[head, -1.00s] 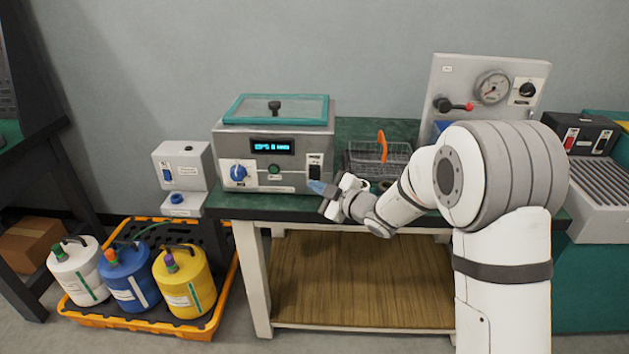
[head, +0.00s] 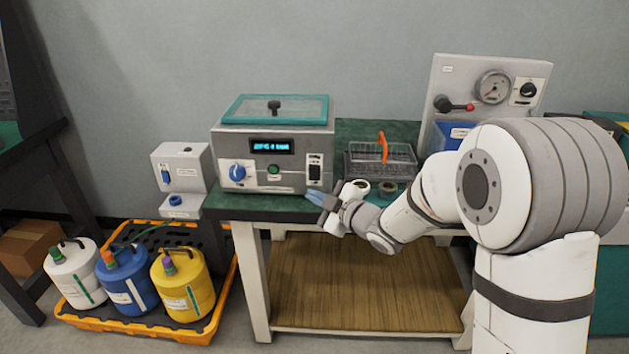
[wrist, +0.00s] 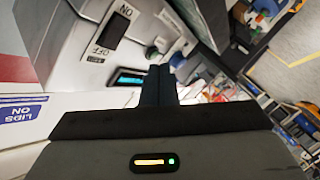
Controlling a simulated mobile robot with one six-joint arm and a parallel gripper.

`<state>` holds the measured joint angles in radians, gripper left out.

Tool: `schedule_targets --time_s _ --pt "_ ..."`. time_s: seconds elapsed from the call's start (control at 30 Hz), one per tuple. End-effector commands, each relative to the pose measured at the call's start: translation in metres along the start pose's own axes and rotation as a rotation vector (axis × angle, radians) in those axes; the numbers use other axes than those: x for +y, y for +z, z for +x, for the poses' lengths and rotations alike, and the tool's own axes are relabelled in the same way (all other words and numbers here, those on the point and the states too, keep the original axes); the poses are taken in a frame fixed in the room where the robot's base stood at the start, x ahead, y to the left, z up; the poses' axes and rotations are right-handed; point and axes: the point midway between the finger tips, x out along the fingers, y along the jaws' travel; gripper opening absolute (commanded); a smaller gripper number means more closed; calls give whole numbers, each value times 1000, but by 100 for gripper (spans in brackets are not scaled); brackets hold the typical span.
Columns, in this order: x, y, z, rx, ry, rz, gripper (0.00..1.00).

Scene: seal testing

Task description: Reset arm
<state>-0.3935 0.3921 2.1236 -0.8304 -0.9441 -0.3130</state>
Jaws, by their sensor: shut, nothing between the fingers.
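My gripper (head: 314,198) is at the front edge of the green-topped bench, just below and right of the grey bath unit's front panel. Its fingers point left. In the wrist view its two dark fingers (wrist: 160,84) lie together, shut, with nothing between them. The bath unit (head: 225,148) has a teal-rimmed lid (head: 275,108) on top, a lit blue display, a blue knob and a black rocker switch (head: 314,170). The switch also shows in the wrist view (wrist: 116,27), beside ON and OFF marks.
A wire basket (head: 375,160) with an orange handle stands right of the bath unit. A gauge panel (head: 455,80) stands behind my arm. White, blue and yellow jugs (head: 180,285) stand in an orange tray (head: 190,335) on the floor. The wall area above the bench is open.

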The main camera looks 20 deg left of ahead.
Motion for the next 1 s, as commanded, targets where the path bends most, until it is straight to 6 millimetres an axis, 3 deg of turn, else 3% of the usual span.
schedule_targets --time_s 0.13,0.27,0.4,0.57,0.67,0.8,0.9,1.0 --pt "8 0 -5 -27 10 7 0" --pt "44 6 -34 -172 66 54 0" --pt "93 18 -102 -444 168 189 0" --pt "120 24 -200 -751 280 416 0" --pt "118 17 -262 -920 332 583 0" --pt "98 -8 -342 -1125 393 845 0" --pt "73 -34 -386 -1237 407 1035 0" --pt "49 -59 -416 -1316 402 1194 0"
